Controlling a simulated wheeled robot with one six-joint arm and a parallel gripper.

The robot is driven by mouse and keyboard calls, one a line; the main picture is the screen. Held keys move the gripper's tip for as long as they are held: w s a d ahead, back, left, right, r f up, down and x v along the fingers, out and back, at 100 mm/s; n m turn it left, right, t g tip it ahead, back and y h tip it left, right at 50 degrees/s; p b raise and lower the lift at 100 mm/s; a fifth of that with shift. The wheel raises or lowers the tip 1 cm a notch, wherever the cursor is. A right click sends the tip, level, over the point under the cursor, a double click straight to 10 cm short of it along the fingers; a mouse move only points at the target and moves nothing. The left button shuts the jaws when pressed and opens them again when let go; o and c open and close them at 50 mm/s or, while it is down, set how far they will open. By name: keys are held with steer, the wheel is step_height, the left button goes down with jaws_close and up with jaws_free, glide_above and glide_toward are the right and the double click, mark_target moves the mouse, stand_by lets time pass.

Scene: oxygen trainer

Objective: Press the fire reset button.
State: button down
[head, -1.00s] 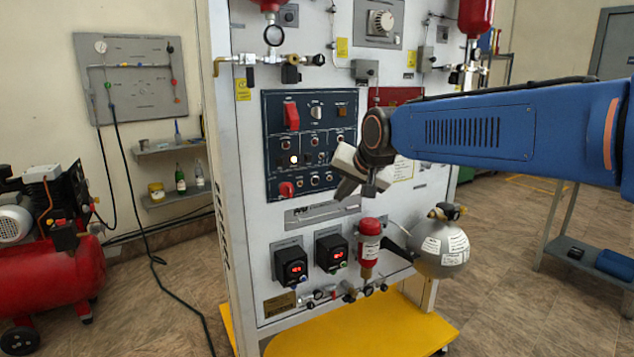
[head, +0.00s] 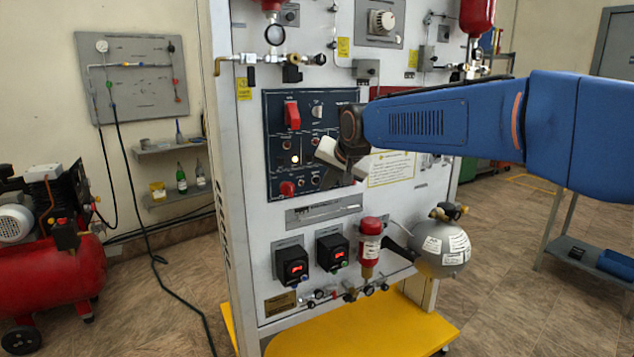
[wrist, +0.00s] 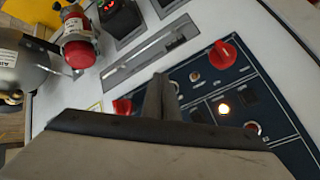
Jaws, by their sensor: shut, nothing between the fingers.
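The dark blue control panel (head: 275,150) faces me on the white trainer frame. It carries a red guarded switch (head: 292,116), a lit white button (head: 295,158), a red knob (head: 287,188) and several small round buttons. The labels are too small to read, so I cannot tell which one is the fire reset button. My gripper (head: 332,178) is shut and empty in front of the panel's lower right part, hiding some of its controls. In the wrist view my shut fingers (wrist: 160,85) reach over the panel's edge, with the lit button (wrist: 223,108) to their right. Contact cannot be judged.
Below the panel are two black boxes with red displays (head: 292,265), a red-topped cylinder (head: 370,245) and a round grey tank (head: 440,248). A yellow base (head: 365,330) spreads underneath. A red compressor (head: 50,260) stands left.

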steer(key=shift+w+a, duration=0.3)
steer(key=shift+w, duration=0.15)
steer(key=shift+w+a, duration=0.15)
steer(key=shift+w, duration=0.05)
stand_by(1.8)
steer(key=shift+w+a, duration=0.1)
steer(key=shift+w, duration=0.05)
steer(key=shift+w+a, duration=0.2)
steer(key=shift+w, duration=0.1)
stand_by(0.8)
steer(key=shift+s+d, duration=0.1)
steer(key=shift+s, duration=0.05)
stand_by(0.3)
steer(key=shift+s+d, duration=0.3)
steer(key=shift+s, duration=0.2)
steer(key=s+d, duration=0.1)
steer(key=s, duration=0.1)
steer(key=s+d, duration=0.2)
stand_by(0.6)
